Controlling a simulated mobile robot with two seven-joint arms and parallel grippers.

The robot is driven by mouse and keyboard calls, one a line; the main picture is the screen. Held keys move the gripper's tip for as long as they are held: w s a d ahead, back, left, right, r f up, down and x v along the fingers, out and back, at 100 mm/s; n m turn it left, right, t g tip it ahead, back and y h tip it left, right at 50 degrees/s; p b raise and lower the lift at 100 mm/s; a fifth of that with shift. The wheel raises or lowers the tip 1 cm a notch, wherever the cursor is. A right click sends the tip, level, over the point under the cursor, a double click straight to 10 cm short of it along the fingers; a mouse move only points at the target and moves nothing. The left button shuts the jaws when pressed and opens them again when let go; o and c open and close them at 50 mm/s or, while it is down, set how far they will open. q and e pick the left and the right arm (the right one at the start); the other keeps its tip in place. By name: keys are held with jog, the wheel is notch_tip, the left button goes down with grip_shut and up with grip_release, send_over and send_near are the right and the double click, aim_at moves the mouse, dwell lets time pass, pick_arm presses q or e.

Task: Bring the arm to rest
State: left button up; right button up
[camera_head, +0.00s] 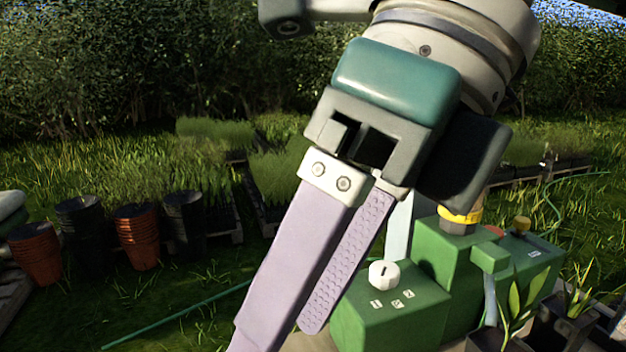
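My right gripper (268,338) hangs large and close to the camera in the head view. Its arm comes in from the top right, and its two long lilac fingers point down and to the left. The ridged inner pad of the farther finger shows behind the nearer finger, so the fingers stand apart. I see nothing between them. The tip of the nearer finger runs past the bottom edge. My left gripper is not in view.
A green machine (392,312) with a white knob (384,274) stands behind the gripper at lower right. Potted plants (520,305) stand beside it. Stacked black and terracotta pots (138,238) stand on grass at left. A green hose (180,318) crosses the grass. A hedge lies behind.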

jog(key=s+a+r+m+g+y+p, duration=0.1)
jog(key=s+a+r+y+p, duration=0.15)
jog(key=a+r+y, duration=0.35)
jog(key=s+a+r+m+g+y+p, duration=0.1)
jog(key=s+a+r+y, duration=0.3)
jog(key=r, duration=0.5)
jog(key=w+d+r+m+t+y+p, duration=0.2)
jog(key=w+r+m+t+y, duration=0.45)
jog(key=r+m+y, duration=0.35)
jog(key=w+d+r+m+t+h+p, duration=0.2)
jog(key=w+d+m+t+h, duration=0.7)
jog(key=m+t, duration=0.7)
jog(key=d+f+m+g+h+p, duration=0.3)
jog(key=d+f+m+h, duration=1)
jog(key=f+m+h, duration=0.15)
jog(key=s+d+f+m+g+h+p, duration=0.1)
jog(key=s+d+f+m+g+p, duration=0.15)
jog(key=s+f+g, duration=0.55)
jog(key=s+d+f+m+g+h+p, duration=0.1)
jog(key=s+d+f+g, duration=0.2)
jog(key=s+f, duration=0.55)
jog(key=s+r+p, duration=0.2)
jog(key=r+p, duration=1.6)
jog(key=r, duration=0.2)
jog(key=s+r+g+p, duration=0.1)
jog(key=s+r+p, duration=0.1)
jog(key=r+p, duration=1.7)
jog(key=shift+a+r+p, duration=0.25)
jog(key=shift+r+p, duration=0.05)
jog(key=shift+r, duration=0.1)
